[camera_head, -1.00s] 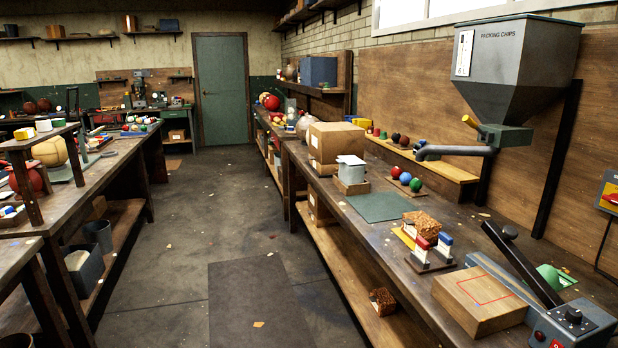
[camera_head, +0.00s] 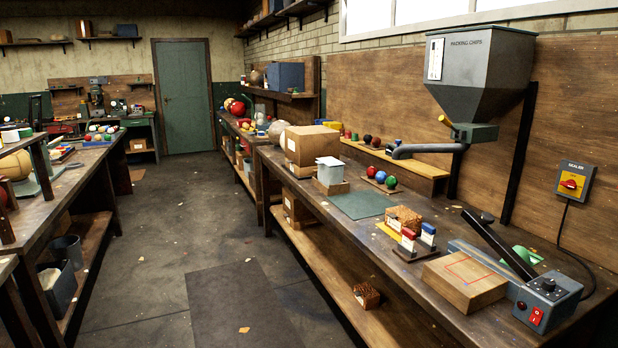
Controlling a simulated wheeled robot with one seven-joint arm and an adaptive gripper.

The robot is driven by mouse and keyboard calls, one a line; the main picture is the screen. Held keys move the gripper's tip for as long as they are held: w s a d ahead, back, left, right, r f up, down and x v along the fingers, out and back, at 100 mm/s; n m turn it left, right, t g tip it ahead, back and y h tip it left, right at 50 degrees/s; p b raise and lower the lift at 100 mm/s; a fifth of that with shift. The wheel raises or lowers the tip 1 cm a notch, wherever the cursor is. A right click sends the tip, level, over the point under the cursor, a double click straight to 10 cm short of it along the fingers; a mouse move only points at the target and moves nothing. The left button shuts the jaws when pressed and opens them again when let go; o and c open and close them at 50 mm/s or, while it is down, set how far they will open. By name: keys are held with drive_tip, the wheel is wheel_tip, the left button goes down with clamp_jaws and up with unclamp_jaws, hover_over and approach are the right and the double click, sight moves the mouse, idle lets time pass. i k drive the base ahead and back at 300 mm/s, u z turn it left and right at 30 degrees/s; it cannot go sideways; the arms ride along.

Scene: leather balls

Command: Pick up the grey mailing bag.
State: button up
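I cannot make out a grey mailing bag for certain in the head view. The right bench (camera_head: 330,225) carries a flat grey-green sheet (camera_head: 362,205), which looks like a mat. A heat sealer with a long dark arm and a grey control box (camera_head: 547,300) stands at the bench's near right end. A wooden block with a red outline (camera_head: 464,282) lies beside it. My gripper is not in view.
A packing chips hopper (camera_head: 478,75) hangs over the right bench. Cardboard boxes (camera_head: 311,146), colored balls (camera_head: 380,177) and red and blue stamps (camera_head: 407,240) stand on it. The left bench (camera_head: 85,165) is cluttered. The aisle floor (camera_head: 180,230) between is largely clear, with a dark mat (camera_head: 240,305).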

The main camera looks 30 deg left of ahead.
sight(327, 175)
drive_tip(key=u, duration=0.7)
drive_tip(key=i, duration=1.15)
drive_tip(key=u, duration=0.45)
